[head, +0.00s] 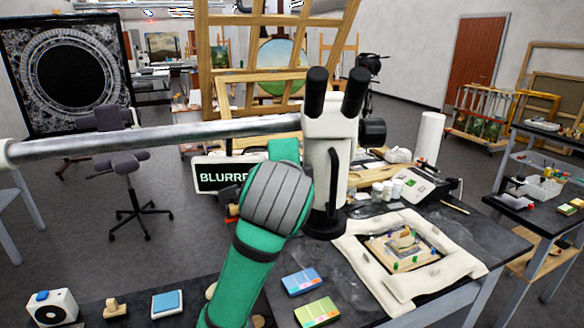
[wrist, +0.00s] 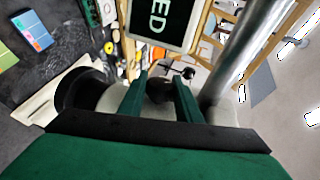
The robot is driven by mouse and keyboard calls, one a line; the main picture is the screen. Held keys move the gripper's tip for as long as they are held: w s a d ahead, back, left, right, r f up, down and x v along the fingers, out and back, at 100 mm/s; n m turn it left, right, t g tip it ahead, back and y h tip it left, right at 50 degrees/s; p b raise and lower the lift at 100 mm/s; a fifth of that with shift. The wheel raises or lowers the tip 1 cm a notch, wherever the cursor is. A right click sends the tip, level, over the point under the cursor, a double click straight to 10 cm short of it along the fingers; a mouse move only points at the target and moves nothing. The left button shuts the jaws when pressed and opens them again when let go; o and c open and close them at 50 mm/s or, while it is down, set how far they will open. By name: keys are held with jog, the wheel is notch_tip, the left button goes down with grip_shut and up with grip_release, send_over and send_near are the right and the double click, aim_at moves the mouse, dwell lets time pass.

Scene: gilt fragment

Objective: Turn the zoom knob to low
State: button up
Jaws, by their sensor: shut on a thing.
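The white microscope (head: 318,125) with two black eyepieces stands on the dark bench. A black knob (head: 372,132) shows on its right side. My green gripper reaches its left side, and my arm hides the fingers in the head view. In the wrist view the two green fingers of my gripper (wrist: 160,100) are on either side of a dark round knob (wrist: 159,88), shut on it. I take it to be the zoom knob; its markings cannot be read. A screen (head: 221,175) behind reads "BLURRE…", partly hidden; its end "ED" shows in the wrist view (wrist: 165,18).
A metal boom (head: 160,137) crosses behind my gripper to the microscope. Blue (head: 301,281) and green (head: 317,312) boxes lie in front. A stool (head: 130,165) stands left.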

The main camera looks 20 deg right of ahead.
jog(key=g, duration=0.1)
jog(key=g+y, duration=0.1)
jog(key=g, duration=0.1)
jog(key=shift+a+r+g, duration=0.1)
jog(key=shift+r+g, duration=0.05)
jog(key=shift+g, duration=0.15)
jog(key=shift+y, duration=0.3)
jog(key=shift+w, duration=0.1)
jog(key=o, duration=0.8)
jog(key=shift+o, duration=1.3)
jog(key=shift+d+g, duration=0.3)
jog(key=shift+a, duration=0.1)
